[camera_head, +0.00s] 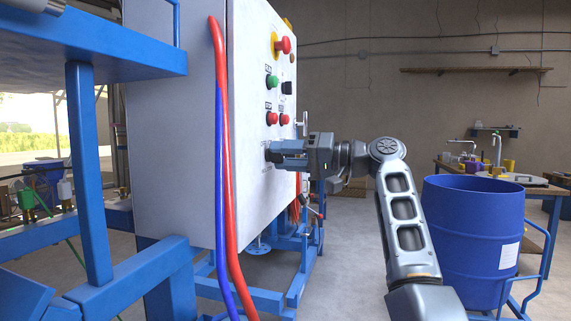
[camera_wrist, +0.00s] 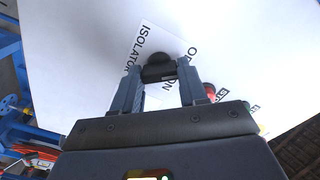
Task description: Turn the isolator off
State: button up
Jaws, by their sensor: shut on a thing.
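The isolator is a dark rotary knob (camera_wrist: 158,66) on a white label marked ISOLATOR (camera_wrist: 150,36), on the face of the white control cabinet. In the wrist view my gripper (camera_wrist: 160,74) has its two fingers on either side of the knob, shut on it. The label is partly hidden by the fingers, and I cannot read the knob's exact position.
Above the gripper are a red emergency stop (camera_head: 283,45), a green button (camera_head: 272,81), red buttons (camera_head: 271,118) and a black switch (camera_head: 287,88). Red and blue hoses (camera_head: 226,170) run down the cabinet's side. A blue drum (camera_head: 472,235) stands at the right.

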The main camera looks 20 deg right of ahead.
jog(key=shift+f+n, duration=0.1)
jog(key=shift+n, duration=0.2)
jog(key=o, duration=1.1)
jog(key=shift+c, duration=0.2)
jog(key=shift+d, duration=0.1)
jog(key=v, duration=0.7)
jog(key=shift+s+d+b, duration=0.2)
jog(key=shift+s+b, duration=0.05)
jog(key=shift+b, duration=0.05)
